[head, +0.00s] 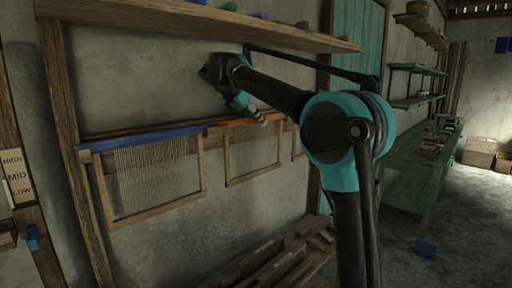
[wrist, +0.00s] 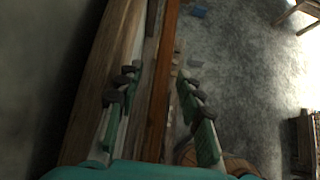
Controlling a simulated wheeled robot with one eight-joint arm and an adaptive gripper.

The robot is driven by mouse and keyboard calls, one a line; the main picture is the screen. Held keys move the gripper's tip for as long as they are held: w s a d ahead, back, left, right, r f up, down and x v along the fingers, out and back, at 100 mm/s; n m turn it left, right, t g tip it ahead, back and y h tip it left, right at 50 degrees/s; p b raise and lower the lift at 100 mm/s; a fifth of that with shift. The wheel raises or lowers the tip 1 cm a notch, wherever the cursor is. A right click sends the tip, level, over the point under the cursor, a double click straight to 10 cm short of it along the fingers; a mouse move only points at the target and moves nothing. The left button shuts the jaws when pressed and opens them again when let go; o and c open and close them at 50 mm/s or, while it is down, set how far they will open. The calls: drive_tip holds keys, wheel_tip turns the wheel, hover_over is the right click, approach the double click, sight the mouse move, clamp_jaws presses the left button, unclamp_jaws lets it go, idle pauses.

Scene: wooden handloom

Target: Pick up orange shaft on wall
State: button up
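The orange shaft (head: 238,122) lies along the top of a wooden frame on the wall in the head view. In the wrist view the orange shaft (wrist: 160,85) runs lengthwise through the middle of the picture. My gripper (head: 260,116) is at the shaft in the head view, its fingers pointing down toward it. In the wrist view my gripper (wrist: 157,73) is open, with one finger on each side of the shaft and visible gaps to it. I cannot tell whether the fingertips reach down past the shaft.
A blue shaft (head: 150,137) with a threaded frame hangs to the left. A wooden shelf (head: 210,22) juts out above my arm. A wooden bench (head: 275,258) stands below. A green workbench (head: 415,185) is at the right, with open floor beside it.

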clamp_jaws()
drive_tip(key=shift+r, duration=0.1)
idle(0.4)
